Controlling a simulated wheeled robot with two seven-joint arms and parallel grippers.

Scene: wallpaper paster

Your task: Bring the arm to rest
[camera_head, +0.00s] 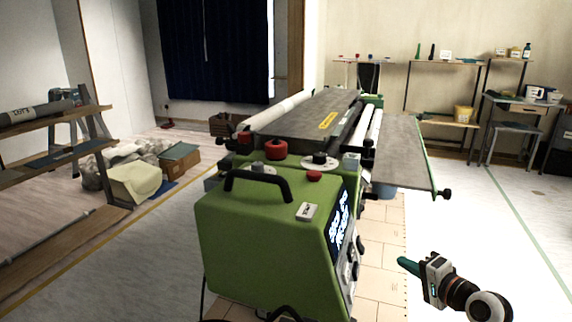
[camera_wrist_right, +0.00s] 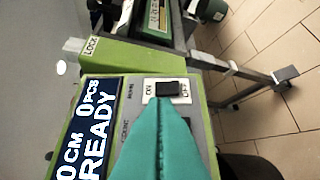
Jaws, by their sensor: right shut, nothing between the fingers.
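My right gripper (camera_head: 408,264) is at the lower right of the head view, to the right of the green wallpaper machine (camera_head: 262,238) and apart from it in that view. Its teal fingers are shut and empty. In the right wrist view the shut teal fingers (camera_wrist_right: 162,135) point at the machine's side panel, in line with a black ON/OFF switch (camera_wrist_right: 168,88). Whether they touch it I cannot tell. The panel's display (camera_wrist_right: 88,132) reads 0 CM, 0 PCS, READY. My left gripper is not in view.
The machine's long grey table (camera_head: 400,160) extends behind it to the right. A wooden shelf (camera_head: 50,150) stands at the left, with bags and boxes (camera_head: 135,180) on the floor. A desk (camera_head: 520,105) and stool stand at the back right. The floor at the right is clear.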

